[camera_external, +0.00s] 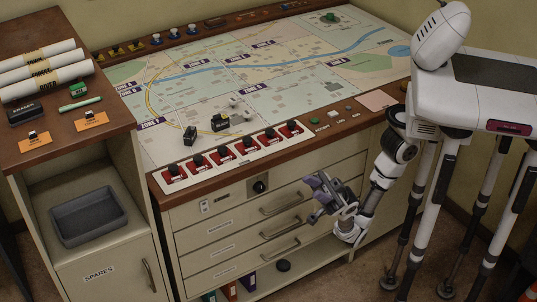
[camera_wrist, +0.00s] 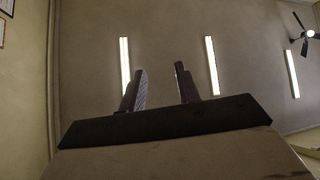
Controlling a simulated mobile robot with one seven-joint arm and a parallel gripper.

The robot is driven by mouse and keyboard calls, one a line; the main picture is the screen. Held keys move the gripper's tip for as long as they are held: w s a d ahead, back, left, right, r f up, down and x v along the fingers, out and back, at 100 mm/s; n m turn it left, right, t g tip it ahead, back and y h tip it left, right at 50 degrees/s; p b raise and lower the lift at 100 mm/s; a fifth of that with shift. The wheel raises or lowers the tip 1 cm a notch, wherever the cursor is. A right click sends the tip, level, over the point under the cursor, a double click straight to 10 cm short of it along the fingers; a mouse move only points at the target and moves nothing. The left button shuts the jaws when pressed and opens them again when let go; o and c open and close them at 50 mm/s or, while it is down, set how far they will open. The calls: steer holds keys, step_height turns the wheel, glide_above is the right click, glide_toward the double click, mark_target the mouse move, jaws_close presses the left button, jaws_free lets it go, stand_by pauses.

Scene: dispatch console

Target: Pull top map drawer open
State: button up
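The top map drawer (camera_external: 246,217) is the upper of three cream drawers under the console top. It looks flush with the cabinet front. Its bar handle (camera_external: 281,203) is to the left of my gripper (camera_external: 319,184), with a gap between them in the picture.
A black knob (camera_external: 260,187) is above the top drawer. Red switches (camera_external: 222,155) line the console's front edge. Two lower drawers have handles (camera_external: 280,228) too. A side cabinet (camera_external: 95,268) with a grey tray (camera_external: 88,218) stands left. Ceiling lights (camera_wrist: 212,66) show overhead.

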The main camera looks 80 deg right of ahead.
steer(key=w+a+f+m+t+h+p, duration=0.2)
steer(key=w+a+f+m+t+h, duration=0.1)
steer(key=w+f+h, duration=0.85)
steer(key=d+f+m+h+p, duration=0.1)
steer(key=d+f+h, duration=0.15)
steer(key=f, duration=0.25)
steer(key=w+d+f+g+h+p, duration=0.1)
steer(key=f+h, duration=0.2)
steer(key=f, duration=0.2)
steer(key=d+f+m+h+p, duration=0.1)
steer(key=d+f+h, duration=0.1)
steer(key=f, duration=0.3)
steer(key=s+d+f+m+g+h+p, duration=0.1)
steer(key=s+d+f+g+h, duration=0.15)
steer(key=d+f+h, duration=0.35)
steer(key=s+d+f+m+g+h+p, duration=0.15)
steer(key=s+d+h, duration=0.25)
steer(key=d, duration=0.5)
steer(key=s+d+f+m+g+h+p, duration=0.1)
steer(key=s+d+f+h, duration=0.2)
steer(key=d+f+h, duration=0.3)
steer(key=r+p+x, duration=0.1)
steer(key=p+x, duration=0.1)
steer(key=x, duration=1.2)
steer(key=shift+y, duration=0.3)
steer(key=shift+d+n, duration=0.1)
steer(key=shift+n, duration=0.15)
jaws_close()
steer(key=shift+s, duration=0.1)
